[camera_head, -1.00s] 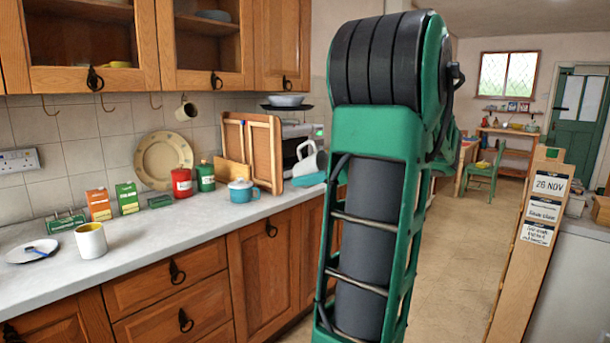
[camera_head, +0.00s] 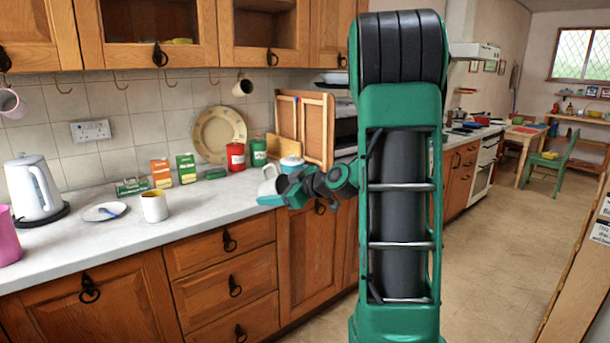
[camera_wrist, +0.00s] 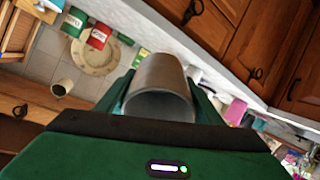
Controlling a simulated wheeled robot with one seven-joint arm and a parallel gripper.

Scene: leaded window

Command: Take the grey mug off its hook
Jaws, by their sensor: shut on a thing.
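The grey mug (camera_head: 270,182) is in my gripper (camera_head: 277,194), held in the air in front of the counter's front edge and clear of the hooks. In the wrist view the mug (camera_wrist: 158,76) lies between the two green fingers of my gripper (camera_wrist: 160,96), which are shut on it. Its open mouth faces the wrist camera; its handle cannot be made out there. In the head view my own arm stands right of it. Bare hooks (camera_head: 118,84) line the underside of the wall cupboards; which one held the mug cannot be told.
A cream mug (camera_head: 241,87) and a pinkish mug (camera_head: 10,102) hang from other hooks. On the counter (camera_head: 80,236) stand a white kettle (camera_head: 32,188), a yellow-and-white mug (camera_head: 154,206), a plate (camera_head: 104,211), boxes and tins. The floor (camera_head: 510,230) at right is clear.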

